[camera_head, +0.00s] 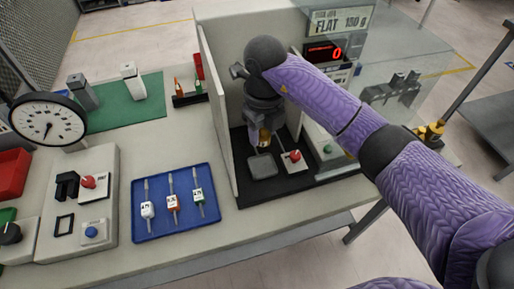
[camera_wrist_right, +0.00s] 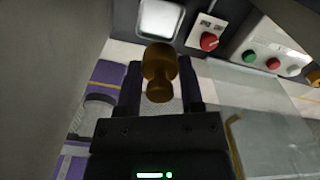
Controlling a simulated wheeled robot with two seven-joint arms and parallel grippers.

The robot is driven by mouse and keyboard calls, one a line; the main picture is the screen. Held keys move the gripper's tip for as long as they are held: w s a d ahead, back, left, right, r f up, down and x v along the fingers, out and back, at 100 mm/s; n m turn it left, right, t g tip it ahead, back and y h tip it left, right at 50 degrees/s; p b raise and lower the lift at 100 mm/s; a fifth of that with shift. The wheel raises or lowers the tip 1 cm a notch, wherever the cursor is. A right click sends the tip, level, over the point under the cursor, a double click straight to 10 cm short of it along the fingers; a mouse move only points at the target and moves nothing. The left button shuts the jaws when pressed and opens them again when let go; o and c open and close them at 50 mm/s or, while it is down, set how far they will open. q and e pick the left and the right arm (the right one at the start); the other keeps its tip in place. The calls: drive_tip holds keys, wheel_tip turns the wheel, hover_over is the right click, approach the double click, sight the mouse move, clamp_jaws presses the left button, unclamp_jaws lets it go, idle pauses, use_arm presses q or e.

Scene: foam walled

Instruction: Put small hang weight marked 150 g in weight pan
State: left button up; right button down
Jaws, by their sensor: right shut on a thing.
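My right gripper (camera_head: 264,127) reaches down into the walled bay and is shut on a small brass weight (camera_head: 265,139). In the right wrist view the brass weight (camera_wrist_right: 160,68) sits between the two dark fingers. No mark on it is readable. The square grey weight pan (camera_head: 262,166) lies just below the weight, on a black base. The pan (camera_wrist_right: 160,19) shows empty beyond the weight in the wrist view, and the weight appears above it, apart. My left gripper is not in view.
A pale wall (camera_head: 217,113) stands close left of the gripper, with a clear panel on the right. A sign (camera_head: 340,21) reads "FLAT 150 g"; the red display (camera_head: 323,52) shows 0. A blue tray (camera_head: 157,225) lies left.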

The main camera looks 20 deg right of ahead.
sight(262, 167)
drive_tip(key=f, duration=0.3)
drive_tip(key=f+b, duration=0.1)
drive_tip(key=f, duration=0.2)
drive_tip(key=f+b, duration=0.1)
drive_tip(key=f, duration=0.2)
drive_tip(key=shift+s+f, duration=0.15)
drive_tip(key=shift+s, duration=0.1)
drive_tip(key=shift+c, duration=1.1)
unclamp_jaws()
wheel_tip(262, 167, up, 12)
drive_tip(key=p, duration=0.2)
drive_tip(key=shift+f+p, duration=0.25)
drive_tip(key=shift+p, duration=0.1)
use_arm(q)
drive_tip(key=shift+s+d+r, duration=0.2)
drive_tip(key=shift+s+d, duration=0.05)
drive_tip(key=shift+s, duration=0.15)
use_arm(e)
drive_tip(key=shift+r, duration=0.45)
